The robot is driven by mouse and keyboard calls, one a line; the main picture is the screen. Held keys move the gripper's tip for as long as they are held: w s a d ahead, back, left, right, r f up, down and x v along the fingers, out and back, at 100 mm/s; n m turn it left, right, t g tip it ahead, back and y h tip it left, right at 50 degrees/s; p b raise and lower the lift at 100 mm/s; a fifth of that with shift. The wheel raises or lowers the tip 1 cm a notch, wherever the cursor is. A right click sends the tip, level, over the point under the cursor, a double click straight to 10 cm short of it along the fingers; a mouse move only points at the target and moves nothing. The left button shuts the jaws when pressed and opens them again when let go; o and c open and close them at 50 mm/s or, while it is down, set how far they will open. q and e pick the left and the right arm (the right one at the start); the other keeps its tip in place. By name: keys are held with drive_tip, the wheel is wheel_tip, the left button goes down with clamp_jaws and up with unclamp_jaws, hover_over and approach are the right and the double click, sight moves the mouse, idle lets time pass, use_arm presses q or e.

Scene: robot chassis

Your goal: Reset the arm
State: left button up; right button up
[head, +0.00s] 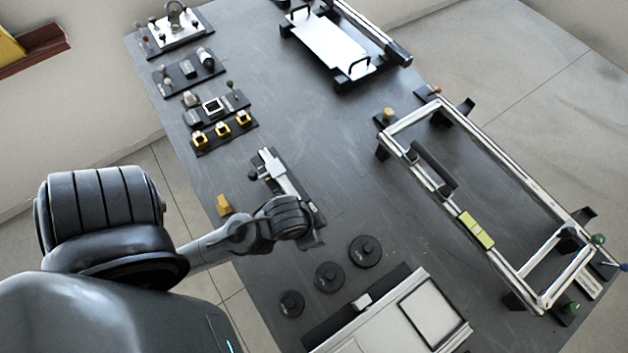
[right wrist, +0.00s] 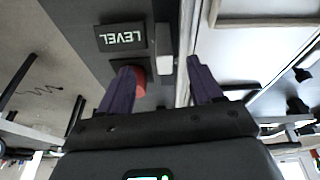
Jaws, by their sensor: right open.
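My left arm (head: 225,243) comes in from the left in the head view and reaches over the dark grey table. Its wrist end hangs above the table's left part, beside a silver slide device (head: 280,172). The wrist covers the left gripper, so its fingers cannot be made out. In the right wrist view my right gripper (right wrist: 160,80) is open, its two dark purple fingers apart with nothing held between them. A black plate marked LEVEL (right wrist: 121,36), a red round part (right wrist: 139,82) and a pale grey block (right wrist: 166,64) lie beyond the fingertips. My right arm is not seen in the head view.
Small fixtures with yellow blocks (head: 222,130) line the table's far left edge. A metal frame (head: 520,210) stands at right, a white-topped tray (head: 332,48) at the back. Black discs (head: 330,276) and a pale panel (head: 430,312) lie in front. The table's middle (head: 320,140) is clear.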

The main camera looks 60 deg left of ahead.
drive_tip(key=shift+r, duration=0.1)
wheel_tip(320, 180, up, 26)
drive_tip(key=p, duration=2.6)
drive_tip(key=shift+r, duration=0.15)
drive_tip(key=shift+a, duration=0.15)
